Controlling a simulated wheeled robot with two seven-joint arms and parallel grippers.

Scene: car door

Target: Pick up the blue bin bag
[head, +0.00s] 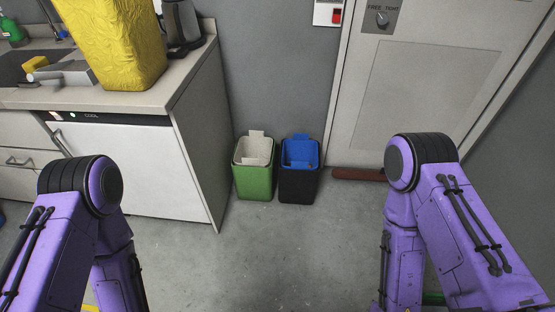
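The blue bin bag (300,153) lines a small black bin (298,187) on the floor. Its blue edge shows above the bin's rim, and a flap stands up at the back. The bag's lower part is hidden inside the bin. My two purple arms come in at the lower left and lower right, both well apart from the bin. Neither of my grippers is in view.
A green bin (254,182) with a whitish liner stands just left of the black bin. A counter (190,72) over a white appliance (120,165) is at left, bearing a yellow bag (115,45). A door (420,90) is at right. The floor (270,255) in front is clear.

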